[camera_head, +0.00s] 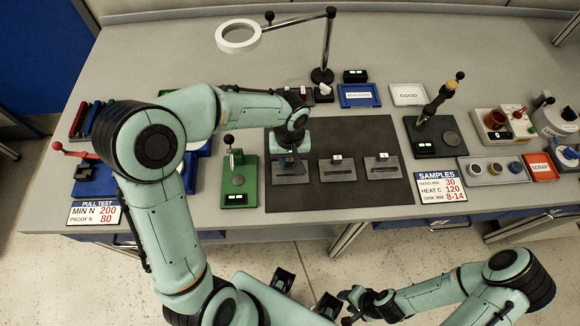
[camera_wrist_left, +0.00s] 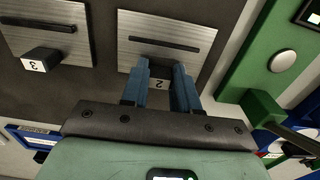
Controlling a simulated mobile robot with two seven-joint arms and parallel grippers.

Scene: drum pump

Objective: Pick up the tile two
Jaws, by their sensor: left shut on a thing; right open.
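Tile two is a brushed metal plate with a dark block marked 2; it lies on the dark mat at the left end of the row in the head view (camera_head: 290,179) and fills the upper middle of the left wrist view (camera_wrist_left: 140,54). My left gripper (camera_head: 288,160) is over it, pointing down. In the left wrist view its blue fingers (camera_wrist_left: 161,70) are on either side of the dark block, shut on it. The plate looks flat on the mat; I cannot tell any gap below. My right gripper (camera_head: 348,306) is open and empty, low in front of the table.
Two similar tiles lie to the right, the middle one (camera_head: 336,172) and the far one (camera_head: 382,170). A green press stand (camera_head: 239,185) stands close left of the mat (camera_head: 320,203). A magnifier lamp (camera_head: 327,50) stands behind. A dark press stand (camera_head: 435,135) is at the right.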

